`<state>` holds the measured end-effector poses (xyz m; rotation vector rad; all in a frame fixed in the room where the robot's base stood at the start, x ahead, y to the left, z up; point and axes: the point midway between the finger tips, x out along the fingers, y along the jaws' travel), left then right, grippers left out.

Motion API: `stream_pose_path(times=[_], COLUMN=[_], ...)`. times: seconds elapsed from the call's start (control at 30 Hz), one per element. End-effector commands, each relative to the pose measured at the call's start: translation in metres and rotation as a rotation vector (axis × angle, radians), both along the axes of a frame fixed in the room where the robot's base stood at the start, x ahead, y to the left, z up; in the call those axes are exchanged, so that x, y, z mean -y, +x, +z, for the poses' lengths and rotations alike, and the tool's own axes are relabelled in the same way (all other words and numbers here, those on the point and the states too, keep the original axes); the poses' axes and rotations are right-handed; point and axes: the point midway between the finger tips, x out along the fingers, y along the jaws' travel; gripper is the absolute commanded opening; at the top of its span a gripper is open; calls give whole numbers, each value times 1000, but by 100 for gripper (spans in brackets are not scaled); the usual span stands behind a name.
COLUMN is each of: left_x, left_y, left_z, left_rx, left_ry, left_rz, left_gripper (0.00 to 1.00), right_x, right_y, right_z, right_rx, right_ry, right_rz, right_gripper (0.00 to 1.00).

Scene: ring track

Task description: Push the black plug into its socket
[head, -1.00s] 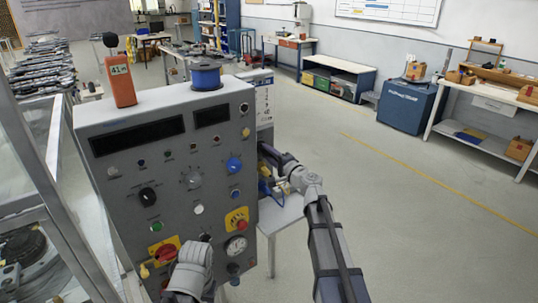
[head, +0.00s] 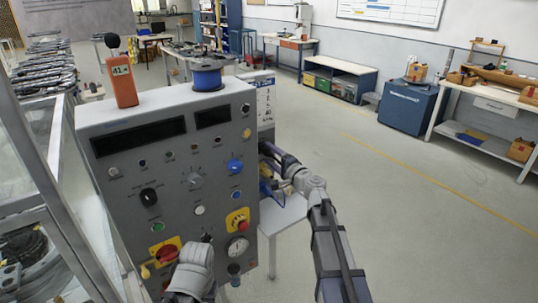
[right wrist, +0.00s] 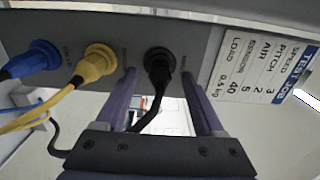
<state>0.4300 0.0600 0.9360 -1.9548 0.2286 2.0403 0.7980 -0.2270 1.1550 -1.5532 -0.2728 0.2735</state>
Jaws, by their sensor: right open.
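The black plug (right wrist: 160,66) shows in the right wrist view, at the grey side panel of the console, with its black cable hanging down from it. I cannot tell how deep it sits; its socket is hidden behind it. My right gripper (right wrist: 158,76) is open, with one finger on each side of the plug, apart from it as far as I can see. In the head view this gripper (head: 266,150) is at the console's right side, partly hidden. My left gripper (head: 206,238) is in front of the console's lower face; its fingers are too small to read.
A yellow plug (right wrist: 97,63) and a blue plug (right wrist: 40,57) sit left of the black one. A printed label (right wrist: 262,62) is to its right. The grey console (head: 120,175) carries knobs and buttons. A small white table (head: 285,215) stands beside it. Floor is free at right.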

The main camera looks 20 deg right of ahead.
Motion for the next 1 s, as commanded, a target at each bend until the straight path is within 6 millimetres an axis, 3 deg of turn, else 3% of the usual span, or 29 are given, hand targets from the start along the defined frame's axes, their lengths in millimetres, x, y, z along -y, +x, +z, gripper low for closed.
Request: stream_pose_path(times=[0.2, 0.4, 1.0], left_x=[0, 0, 0], left_y=[0, 0, 0], left_z=[0, 0, 0], left_rx=[0, 0, 0], left_ry=[0, 0, 0], left_rz=[0, 0, 0], left_gripper=[50, 50, 50], right_x=[12, 21, 22], right_y=[-36, -59, -60], right_z=[0, 0, 0], right_rx=[0, 0, 0], right_ry=[0, 0, 0], right_rz=[-2, -1, 0], right_gripper=[70, 70, 70])
